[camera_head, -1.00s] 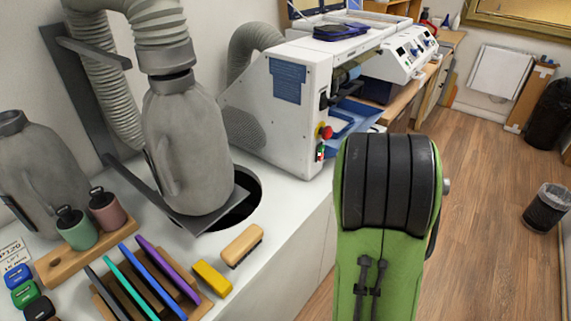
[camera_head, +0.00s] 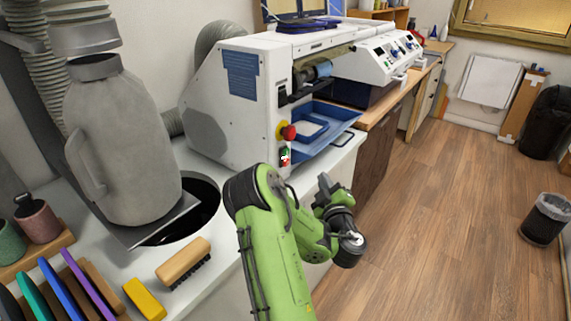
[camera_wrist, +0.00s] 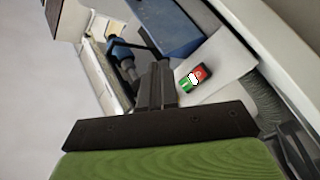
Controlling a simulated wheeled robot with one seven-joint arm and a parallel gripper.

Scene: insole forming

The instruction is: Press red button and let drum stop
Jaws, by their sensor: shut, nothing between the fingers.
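The white machine (camera_head: 215,115) stands on the counter left of centre in the head view. Its front corner carries a red mushroom button (camera_head: 289,131) on a yellow base. Below that is a small green and red switch (camera_head: 285,156). In the wrist view the switch's red button (camera_wrist: 201,73) and green button (camera_wrist: 185,87) show just right of my gripper (camera_wrist: 158,68). My gripper is shut, empty and apart from the switch. A drum-like roller (camera_head: 323,69) shows in the machine's opening; whether it turns is unclear.
A blue tray (camera_head: 335,118) juts from the machine's front, close to my arm. Open wooden floor (camera_head: 430,230) lies to the right.

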